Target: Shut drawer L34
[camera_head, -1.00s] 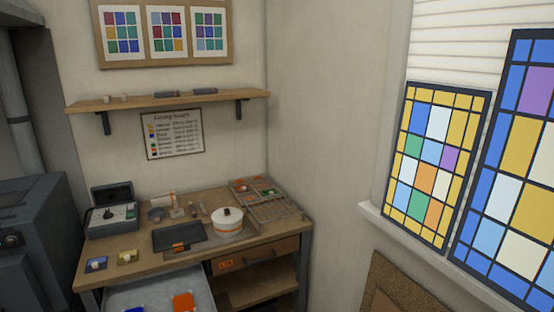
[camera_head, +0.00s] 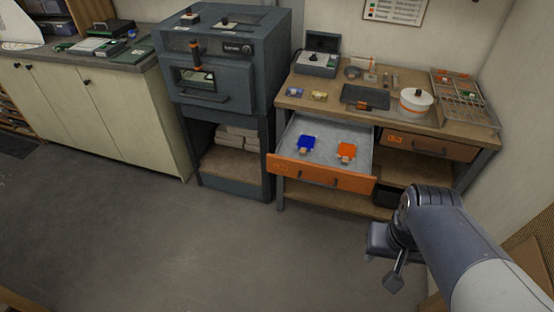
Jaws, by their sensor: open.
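A drawer with an orange front (camera_head: 318,174) is pulled out of the left side of the wooden workbench (camera_head: 458,137). A dark bar handle runs along its front, and a small label at its left end is too small to read. Inside lie a blue piece (camera_head: 306,143) and an orange piece (camera_head: 346,151). A second drawer (camera_head: 430,145), wooden with an orange label, is shut to its right. My gripper (camera_head: 385,264) is open and empty. It shows in front of the bench, below and right of the open drawer and apart from it.
A lidded white pot (camera_head: 416,101), a dark tray (camera_head: 366,97) and a sorting rack (camera_head: 458,95) stand on the bench. A grey kiln (camera_head: 226,62) stands left of the bench. Pale cabinets (camera_head: 95,115) line the far left. The floor before the drawer is clear.

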